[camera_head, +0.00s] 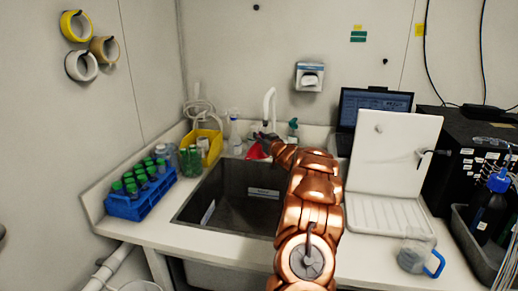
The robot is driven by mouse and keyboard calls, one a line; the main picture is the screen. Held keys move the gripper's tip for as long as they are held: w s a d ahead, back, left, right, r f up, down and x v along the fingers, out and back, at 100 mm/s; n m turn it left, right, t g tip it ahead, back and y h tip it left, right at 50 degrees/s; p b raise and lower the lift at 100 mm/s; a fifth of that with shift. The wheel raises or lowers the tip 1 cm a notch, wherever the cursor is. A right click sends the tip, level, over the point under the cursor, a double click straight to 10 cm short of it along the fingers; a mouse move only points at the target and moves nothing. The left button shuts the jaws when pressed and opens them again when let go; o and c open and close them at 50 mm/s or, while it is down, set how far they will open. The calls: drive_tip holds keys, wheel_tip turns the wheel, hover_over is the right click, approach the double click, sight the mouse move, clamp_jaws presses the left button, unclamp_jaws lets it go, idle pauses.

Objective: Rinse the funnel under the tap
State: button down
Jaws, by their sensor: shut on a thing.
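A red funnel (256,152) shows just left of my arm's end, above the back edge of the sink (225,198). My gripper (262,141) is small and dark in the picture, and it is shut on the funnel. Its fingers are partly hidden by my copper-coloured arm. The white curved tap (269,101) rises behind the sink, close behind my gripper. The funnel appears near the tap's base, but I cannot tell the exact distance between them. No water stream can be made out.
A blue rack (140,203) of green-capped tubes stands left of the sink. A yellow bin (210,141) and a spray bottle (235,138) stand behind it. A white drying board (393,165) with a ridged tray is on the right, with a jug (412,260) in front.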

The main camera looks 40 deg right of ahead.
sight(258, 152)
drive_tip(key=shift+s+a+f+b, duration=0.15)
drive_tip(key=shift+s+a+b, duration=0.15)
drive_tip(key=shift+a+b, duration=0.25)
drive_tip(key=shift+s+a+b, duration=0.25)
drive_tip(key=shift+a+b, duration=0.1)
drive_tip(key=shift+b, duration=0.2)
drive_tip(key=shift+s+a+b, duration=0.25)
drive_tip(key=shift+a+b, duration=0.15)
drive_tip(key=shift+a, duration=0.1)
drive_tip(key=shift+s+a+b, duration=0.3)
drive_tip(key=shift+a+b, duration=0.15)
drive_tip(key=s+a+b, duration=0.1)
drive_tip(key=a+b, duration=0.1)
drive_tip(key=a, duration=0.1)
drive_tip(key=shift+s+a+b, duration=0.15)
drive_tip(key=shift+s+b, duration=0.2)
drive_tip(key=shift+s, duration=0.05)
drive_tip(key=shift+r, duration=0.2)
